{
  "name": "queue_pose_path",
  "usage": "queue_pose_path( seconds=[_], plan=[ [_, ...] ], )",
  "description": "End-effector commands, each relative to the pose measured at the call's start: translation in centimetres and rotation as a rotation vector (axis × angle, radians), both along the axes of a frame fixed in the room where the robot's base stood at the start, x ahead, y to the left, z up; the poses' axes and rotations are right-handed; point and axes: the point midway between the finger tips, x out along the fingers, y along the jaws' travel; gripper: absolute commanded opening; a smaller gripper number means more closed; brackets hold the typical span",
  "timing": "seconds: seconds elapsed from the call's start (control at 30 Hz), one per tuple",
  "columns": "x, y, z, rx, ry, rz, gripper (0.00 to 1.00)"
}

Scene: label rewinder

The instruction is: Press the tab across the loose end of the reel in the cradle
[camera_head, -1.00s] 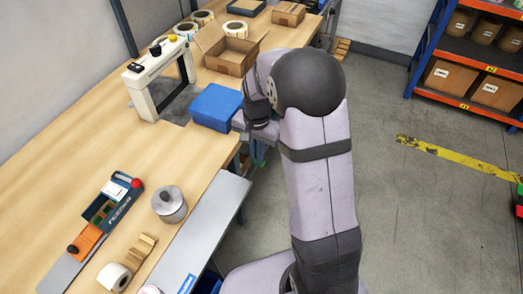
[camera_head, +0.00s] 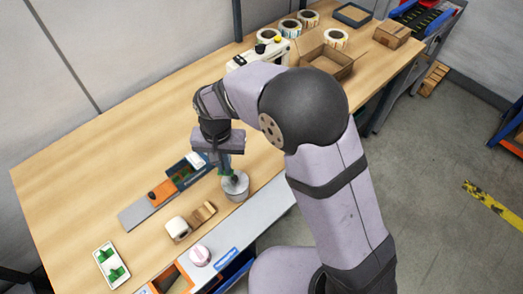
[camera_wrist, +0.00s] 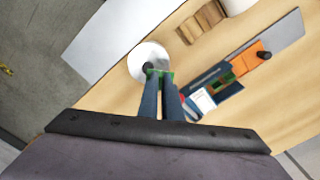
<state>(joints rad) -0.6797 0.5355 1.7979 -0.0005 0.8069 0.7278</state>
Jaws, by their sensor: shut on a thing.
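The reel (camera_head: 177,228) is a small pale roll at the left end of a tan wooden cradle (camera_head: 205,211) near the table's front edge. The cradle (camera_wrist: 203,22) and part of the reel (camera_wrist: 237,5) also show at the top of the wrist view. The reel's loose end is too small to make out, and I cannot pick out a tab. My gripper (camera_head: 231,174), with green fingertips (camera_wrist: 159,75), points down at a silver cylinder (camera_head: 237,190) to the right of the cradle. It appears shut on the dark knob (camera_wrist: 148,66) on top, which the fingertips partly hide.
A flat orange, green and dark-blue device (camera_head: 178,180) lies just left of my gripper. A pinkish round thing (camera_head: 200,255) sits on the grey front strip. The table's left side is clear.

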Motion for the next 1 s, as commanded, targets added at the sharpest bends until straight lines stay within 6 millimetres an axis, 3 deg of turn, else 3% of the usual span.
queue_pose_path(
  seconds=[0.03, 0.2, 0.5, 0.7, 1.0],
  plan=[
    [-1.5, 1.9, 0.6, 0.000, 0.000, 0.076, 0.00],
    [-6.4, 6.9, 0.9, 0.000, 0.001, 0.345, 0.00],
    [-13.0, 12.1, 1.2, -0.002, 0.001, 0.730, 0.00],
    [-14.5, 13.2, 1.3, -0.001, 0.000, 0.826, 0.00],
    [-14.7, 13.3, 1.2, -0.001, 0.001, 0.835, 0.00]
  ],
)
